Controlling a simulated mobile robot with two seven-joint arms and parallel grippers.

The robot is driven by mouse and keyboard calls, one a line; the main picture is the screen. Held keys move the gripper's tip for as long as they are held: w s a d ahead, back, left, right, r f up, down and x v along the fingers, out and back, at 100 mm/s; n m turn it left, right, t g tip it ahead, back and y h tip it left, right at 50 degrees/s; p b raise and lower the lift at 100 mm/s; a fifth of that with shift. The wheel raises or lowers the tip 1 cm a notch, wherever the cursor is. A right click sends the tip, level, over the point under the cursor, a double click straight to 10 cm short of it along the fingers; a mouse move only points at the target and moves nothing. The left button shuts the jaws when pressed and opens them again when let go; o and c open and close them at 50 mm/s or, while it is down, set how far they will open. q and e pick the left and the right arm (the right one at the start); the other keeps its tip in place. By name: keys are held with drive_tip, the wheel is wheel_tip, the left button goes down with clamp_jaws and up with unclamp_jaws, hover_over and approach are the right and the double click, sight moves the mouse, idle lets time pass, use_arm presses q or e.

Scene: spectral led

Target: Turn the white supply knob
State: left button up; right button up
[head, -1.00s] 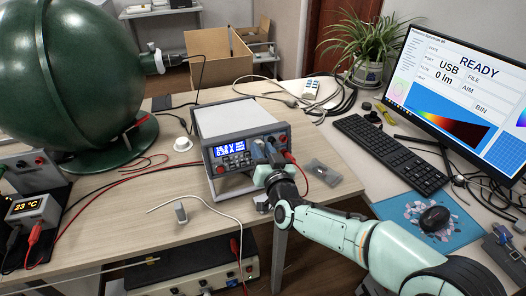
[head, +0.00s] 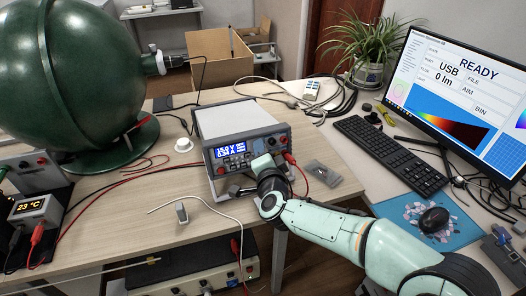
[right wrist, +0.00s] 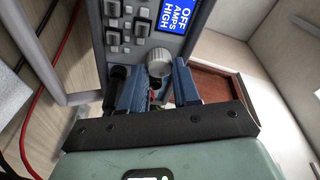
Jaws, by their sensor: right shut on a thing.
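The power supply (head: 235,115) stands on the wooden desk, with a lit blue display (head: 230,149) on its front. In the right wrist view its display (right wrist: 170,14) shows the words OFF, AMPS and HIGH, cut off by the frame edge. My left gripper is not in view.
Red leads plug in at the panel's right (head: 290,157). A green sphere (head: 70,75) fills the left. A keyboard (head: 390,152), mouse (head: 434,219) and monitor (head: 465,85) stand at the right.

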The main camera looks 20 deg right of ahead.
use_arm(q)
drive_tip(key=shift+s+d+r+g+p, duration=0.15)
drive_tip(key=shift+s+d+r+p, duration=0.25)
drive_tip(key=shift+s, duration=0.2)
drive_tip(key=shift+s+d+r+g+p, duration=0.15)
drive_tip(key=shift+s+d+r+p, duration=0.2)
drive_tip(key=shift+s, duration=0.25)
use_arm(e)
drive_tip(key=m+g, duration=0.1)
drive_tip(key=m, duration=0.3)
drive_tip(key=m+g, duration=0.1)
drive_tip(key=m, duration=0.3)
drive_tip(key=shift+r+m, duration=0.1)
drive_tip(key=shift+m, duration=0.2)
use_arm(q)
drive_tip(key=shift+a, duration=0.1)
use_arm(e)
drive_tip(key=o, duration=1.1)
drive_tip(key=shift+c, duration=0.2)
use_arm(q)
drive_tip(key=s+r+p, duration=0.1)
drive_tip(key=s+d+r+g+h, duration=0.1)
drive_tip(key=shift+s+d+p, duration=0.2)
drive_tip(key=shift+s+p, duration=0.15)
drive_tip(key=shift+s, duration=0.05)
use_arm(e)
drive_tip(key=v, duration=1.3)
drive_tip(key=shift+s, duration=0.15)
